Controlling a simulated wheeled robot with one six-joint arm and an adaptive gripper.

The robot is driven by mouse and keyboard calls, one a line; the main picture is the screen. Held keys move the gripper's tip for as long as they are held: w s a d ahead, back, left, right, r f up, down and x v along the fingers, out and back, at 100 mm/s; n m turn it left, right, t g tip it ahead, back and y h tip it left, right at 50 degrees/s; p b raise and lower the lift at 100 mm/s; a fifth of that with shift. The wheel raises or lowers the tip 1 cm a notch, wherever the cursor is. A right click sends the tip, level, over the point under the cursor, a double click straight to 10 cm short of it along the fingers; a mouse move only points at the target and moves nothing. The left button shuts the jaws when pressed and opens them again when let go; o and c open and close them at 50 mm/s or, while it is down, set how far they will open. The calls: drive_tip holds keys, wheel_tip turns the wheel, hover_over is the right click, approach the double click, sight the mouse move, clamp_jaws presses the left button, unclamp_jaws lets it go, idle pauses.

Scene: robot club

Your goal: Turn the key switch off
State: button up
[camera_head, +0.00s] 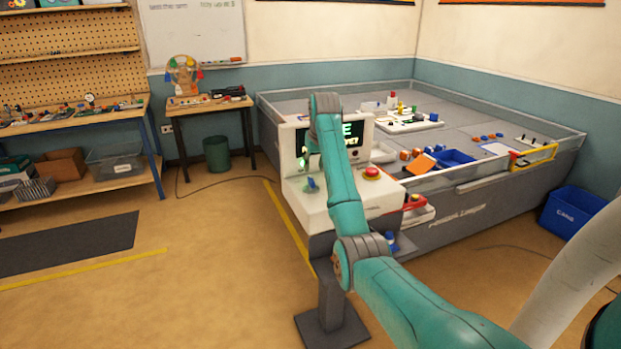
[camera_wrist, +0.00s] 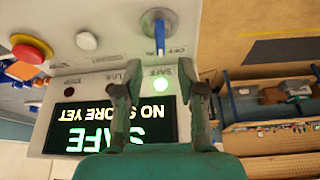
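The key switch (camera_wrist: 158,28) is a round grey dial with a blue key standing in it, at the top of the wrist view. Its blue key (camera_head: 311,185) also shows on the left of the white console (camera_head: 350,205) in the head view. An upside-down "OFF" label is printed beside the switch; the key lies close to upright in the wrist picture. My gripper (camera_wrist: 160,66) is open and empty, its fingers apart below the key and clear of it. A lit green lamp (camera_wrist: 160,86) shows between the fingers. In the head view my arm hides the gripper.
The console's screen (camera_wrist: 108,124) reads "SAFE" and "NO SCORE YET", upside down in the wrist view. A red mushroom button (camera_head: 371,173) and a white button (camera_wrist: 86,41) sit on the console. A large walled grey table (camera_head: 470,205) stands behind it. Floor at left is open.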

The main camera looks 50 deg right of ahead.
sight(311, 179)
drive_tip(key=x, duration=0.8)
drive_tip(key=shift+w, duration=0.1)
clamp_jaws()
